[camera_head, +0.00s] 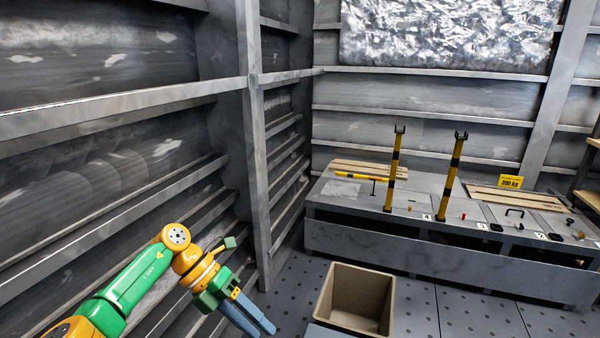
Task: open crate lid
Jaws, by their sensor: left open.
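My left gripper (256,330) is at the lower left of the head view, pointing down and to the right. Its two blue-grey fingers are apart with nothing between them. A long grey bench-like crate (420,256) stands along the back wall, with flat panels on top and a black handle (514,211) at the right. I cannot tell which panel is the lid. The left gripper is well apart from it, nearer to me. My right gripper is not in view.
A tan open bin (361,285) stands on the floor right of my left gripper and looks empty. Two yellow-black posts (395,168) (450,177) rise from the bench. Wooden slats (516,198) and a yellow "200 kg" sign (510,182) are there too. Ribbed walls close the left.

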